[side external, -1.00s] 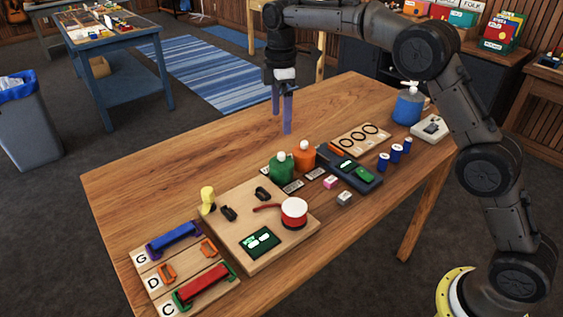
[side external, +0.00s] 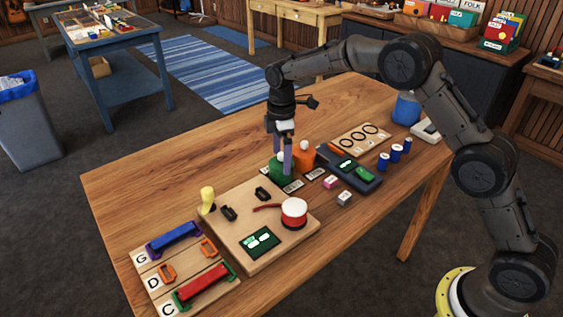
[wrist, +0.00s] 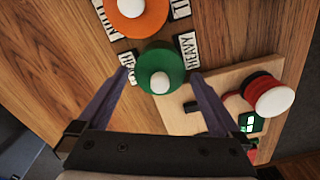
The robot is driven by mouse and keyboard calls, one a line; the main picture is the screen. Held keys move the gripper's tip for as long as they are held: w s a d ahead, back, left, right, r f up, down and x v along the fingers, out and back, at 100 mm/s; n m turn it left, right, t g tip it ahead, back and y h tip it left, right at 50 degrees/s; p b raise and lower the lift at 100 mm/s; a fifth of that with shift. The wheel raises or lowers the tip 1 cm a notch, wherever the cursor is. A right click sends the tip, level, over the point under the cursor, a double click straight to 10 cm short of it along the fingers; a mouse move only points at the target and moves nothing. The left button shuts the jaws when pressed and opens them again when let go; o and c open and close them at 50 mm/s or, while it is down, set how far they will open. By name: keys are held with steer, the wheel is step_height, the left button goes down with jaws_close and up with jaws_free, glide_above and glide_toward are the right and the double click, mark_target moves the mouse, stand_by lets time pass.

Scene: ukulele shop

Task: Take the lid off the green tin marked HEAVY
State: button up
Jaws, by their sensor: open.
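The green tin (side external: 275,174) stands on the wooden table beside the board. Its round green lid (wrist: 150,61) has a white knob (wrist: 160,82). A label reading HEAVY (wrist: 187,51) lies beside it in the wrist view, with another, partly hidden label on its other side. My gripper (side external: 283,165) points down at the tin, and its fingers partly hide the tin in the side view. In the wrist view my gripper (wrist: 160,84) has its fingers apart, one on either side of the knob, holding nothing. I cannot tell whether they touch the lid.
An orange tin (side external: 303,158) with a white knob stands close beside the green one. A wooden board (side external: 228,240) with a red-and-white spool (side external: 294,212) is in front. A dark scale-like device (side external: 352,176) lies to the right. The table's back left is clear.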

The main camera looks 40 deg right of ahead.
steer(key=shift+c, duration=0.3)
steer(key=c, duration=1)
steer(key=shift+c, duration=0.2)
